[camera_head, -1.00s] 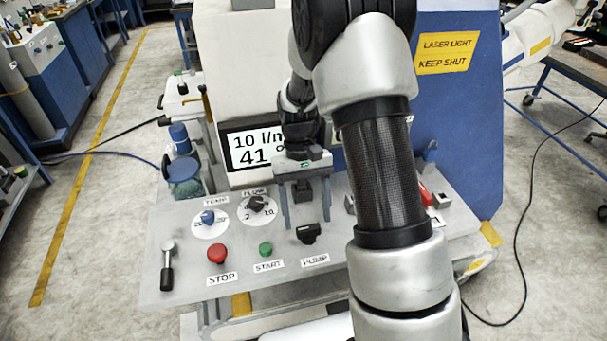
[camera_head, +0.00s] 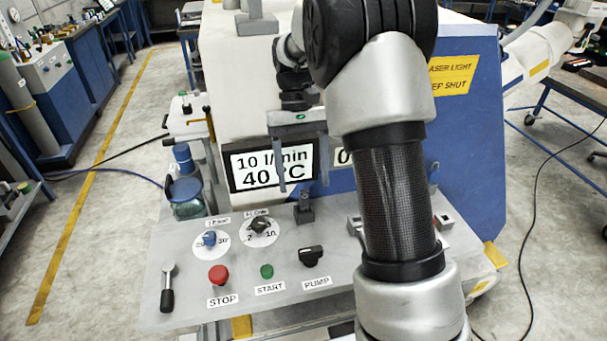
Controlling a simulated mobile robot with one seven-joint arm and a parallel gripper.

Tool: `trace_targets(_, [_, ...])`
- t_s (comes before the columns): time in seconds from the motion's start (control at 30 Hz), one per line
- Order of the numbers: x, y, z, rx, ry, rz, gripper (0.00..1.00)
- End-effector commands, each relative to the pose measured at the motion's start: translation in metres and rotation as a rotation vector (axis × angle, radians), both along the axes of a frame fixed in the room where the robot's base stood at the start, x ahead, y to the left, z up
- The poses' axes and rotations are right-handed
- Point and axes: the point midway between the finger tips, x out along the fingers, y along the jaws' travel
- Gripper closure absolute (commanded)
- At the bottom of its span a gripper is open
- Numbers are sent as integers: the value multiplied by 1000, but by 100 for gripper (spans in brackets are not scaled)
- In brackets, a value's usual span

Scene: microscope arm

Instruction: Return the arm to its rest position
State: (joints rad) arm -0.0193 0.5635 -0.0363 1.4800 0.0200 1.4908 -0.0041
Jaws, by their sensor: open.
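My gripper (camera_head: 303,178) is open and empty, fingers pointing down in front of the machine's display, above the control panel. Its fingers overlap the right part of the display and touch nothing that I can make out. My arm (camera_head: 392,190) rises from the bottom right, bends at the top and reaches forward to the gripper. It hides part of the panel and the machine front.
The panel (camera_head: 190,285) carries a red STOP button (camera_head: 218,275), a green START button (camera_head: 267,271), a black PUMP switch (camera_head: 312,256), two dials and a lever (camera_head: 168,287). The display (camera_head: 255,168) reads 10 l/min and 40 °C.

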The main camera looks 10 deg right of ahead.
Motion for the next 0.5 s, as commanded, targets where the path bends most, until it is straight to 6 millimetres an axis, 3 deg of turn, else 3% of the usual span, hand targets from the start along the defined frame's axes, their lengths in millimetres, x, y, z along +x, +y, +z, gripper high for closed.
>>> trace_targets(0.33, [-2, 0, 5, 1, -13, 0, 34])
trace_targets(0.5, [-21, 0, 44, 3, -118, 0, 34])
